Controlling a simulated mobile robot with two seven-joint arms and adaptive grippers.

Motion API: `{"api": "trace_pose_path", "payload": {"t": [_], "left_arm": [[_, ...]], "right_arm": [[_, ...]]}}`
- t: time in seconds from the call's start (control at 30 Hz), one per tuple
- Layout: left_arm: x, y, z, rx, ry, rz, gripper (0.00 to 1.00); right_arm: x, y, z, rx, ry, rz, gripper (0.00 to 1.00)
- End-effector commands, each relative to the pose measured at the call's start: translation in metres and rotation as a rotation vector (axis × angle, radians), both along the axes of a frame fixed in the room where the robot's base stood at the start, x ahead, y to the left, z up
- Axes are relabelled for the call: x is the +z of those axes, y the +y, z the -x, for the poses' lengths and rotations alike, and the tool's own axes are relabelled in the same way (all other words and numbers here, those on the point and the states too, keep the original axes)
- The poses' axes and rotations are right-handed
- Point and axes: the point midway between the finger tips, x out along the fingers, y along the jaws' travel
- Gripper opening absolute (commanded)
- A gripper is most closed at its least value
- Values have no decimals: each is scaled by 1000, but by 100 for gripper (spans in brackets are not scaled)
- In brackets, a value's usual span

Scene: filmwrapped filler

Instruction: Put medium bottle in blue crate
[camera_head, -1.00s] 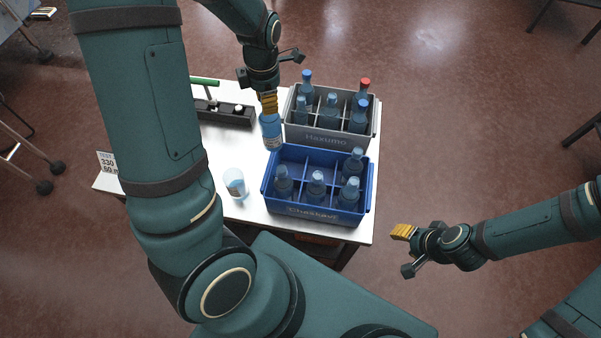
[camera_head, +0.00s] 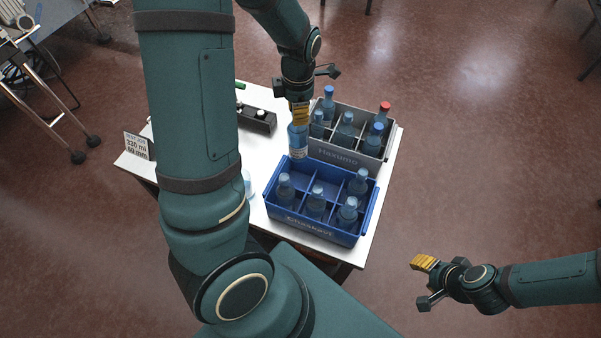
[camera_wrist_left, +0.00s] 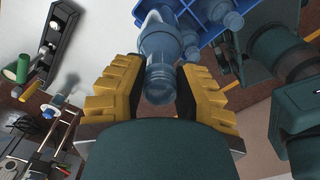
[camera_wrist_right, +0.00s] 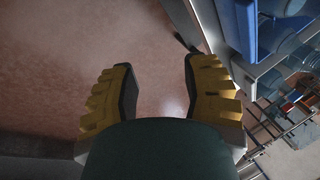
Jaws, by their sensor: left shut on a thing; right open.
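My left gripper (camera_head: 300,110) is shut on a blue-tinted bottle (camera_head: 298,140) and holds it upright at the back-left edge of the blue crate (camera_head: 269,203). The bottle also shows between the yellow fingers in the left wrist view (camera_wrist_left: 160,65). I cannot tell whether its base is above the crate's rim or behind it. The blue crate holds several bottles in its front and right compartments; back-left compartments look empty. My right gripper (camera_head: 424,262) is open and empty, out to the right of the table, over the floor.
A grey crate (camera_head: 340,157) with several bottles, one red-capped, stands behind the blue crate. A black fixture (camera_head: 257,120) lies left of it. A clear cup (camera_head: 248,184) is partly hidden by my left arm. A sign (camera_head: 137,146) stands at the table's left.

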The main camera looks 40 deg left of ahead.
Motion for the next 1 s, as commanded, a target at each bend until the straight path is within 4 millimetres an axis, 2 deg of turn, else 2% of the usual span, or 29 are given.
{"api": "trace_pose_path", "payload": {"t": [0.2, 0.43, 0.6, 0.77, 1.0], "left_arm": [[-54, 0, 2, 2, 7, 1, 0], [-104, 0, 1, 1, 6, 1, 0], [-124, 0, 1, 1, 3, 0, 0], [-131, 0, 0, 0, 1, 0, 0], [-164, 0, 1, 0, 3, 1, 0]], "right_arm": [[-15, 1, 5, 8, 11, -2, 47], [-26, 2, 9, 15, 19, -4, 47], [-29, 2, 10, 17, 22, -5, 47], [-30, 2, 10, 18, 23, -5, 47], [-38, 2, 12, 22, 28, -6, 47]]}}
